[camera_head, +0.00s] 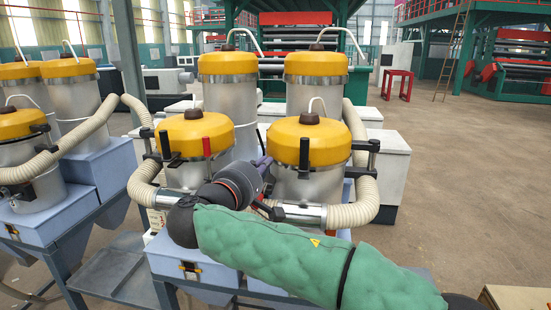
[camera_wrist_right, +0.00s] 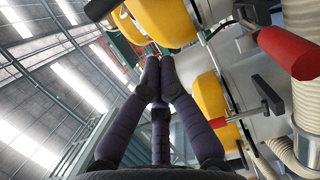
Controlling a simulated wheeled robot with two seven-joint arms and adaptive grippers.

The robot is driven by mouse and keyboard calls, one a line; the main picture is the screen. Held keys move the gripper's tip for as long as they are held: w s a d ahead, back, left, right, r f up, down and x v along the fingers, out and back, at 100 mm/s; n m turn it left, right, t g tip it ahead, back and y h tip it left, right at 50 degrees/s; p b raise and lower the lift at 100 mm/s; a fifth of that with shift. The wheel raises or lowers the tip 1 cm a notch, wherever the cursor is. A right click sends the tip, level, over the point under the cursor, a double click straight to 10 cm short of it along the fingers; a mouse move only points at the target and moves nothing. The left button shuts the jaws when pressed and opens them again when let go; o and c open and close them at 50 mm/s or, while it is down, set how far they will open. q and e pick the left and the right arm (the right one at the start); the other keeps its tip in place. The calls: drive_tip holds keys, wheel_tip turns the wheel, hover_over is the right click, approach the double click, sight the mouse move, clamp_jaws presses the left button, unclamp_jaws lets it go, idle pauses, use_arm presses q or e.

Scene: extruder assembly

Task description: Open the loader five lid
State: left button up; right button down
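Two loaders with yellow lids stand in front: the left front lid (camera_head: 194,134) and the right front lid (camera_head: 320,141), both seated on their metal drums. Which one is loader five I cannot tell. A red upright handle (camera_head: 206,147) and a black one (camera_head: 304,153) stand at the lids' front edges. My right gripper (camera_head: 264,163) is between these two loaders, its fingers near the right drum's left side. In the right wrist view its dark fingers (camera_wrist_right: 159,66) converge with tips together and nothing visible between them. A red handle (camera_wrist_right: 292,52) shows close by there. My left gripper is out of view.
Two more yellow-lidded loaders (camera_head: 229,63) stand behind, and others (camera_head: 67,66) at left. Ribbed hoses (camera_head: 362,190) curve beside the front drums. Blue hopper boxes (camera_head: 192,262) lie below. Open floor (camera_head: 455,180) is at right.

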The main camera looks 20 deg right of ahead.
sight(285, 145)
drive_tip(key=x, duration=0.2)
drive_tip(key=p+x, duration=0.1)
drive_tip(key=x, duration=0.2)
drive_tip(key=p+x, duration=0.1)
drive_tip(key=x, duration=0.2)
drive_tip(key=shift+d+r, duration=0.15)
drive_tip(key=shift+r, duration=0.1)
drive_tip(key=s, duration=0.3)
drive_tip(key=shift+s+d+r+p, duration=0.1)
drive_tip(key=shift+s+d+p, duration=0.05)
drive_tip(key=shift+p, duration=0.2)
drive_tip(key=shift+s+d, duration=0.15)
drive_tip(key=shift+s, duration=0.1)
drive_tip(key=shift+d, duration=0.15)
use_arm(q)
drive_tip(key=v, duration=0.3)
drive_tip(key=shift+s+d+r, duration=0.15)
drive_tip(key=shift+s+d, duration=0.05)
use_arm(e)
drive_tip(key=shift+s, duration=0.1)
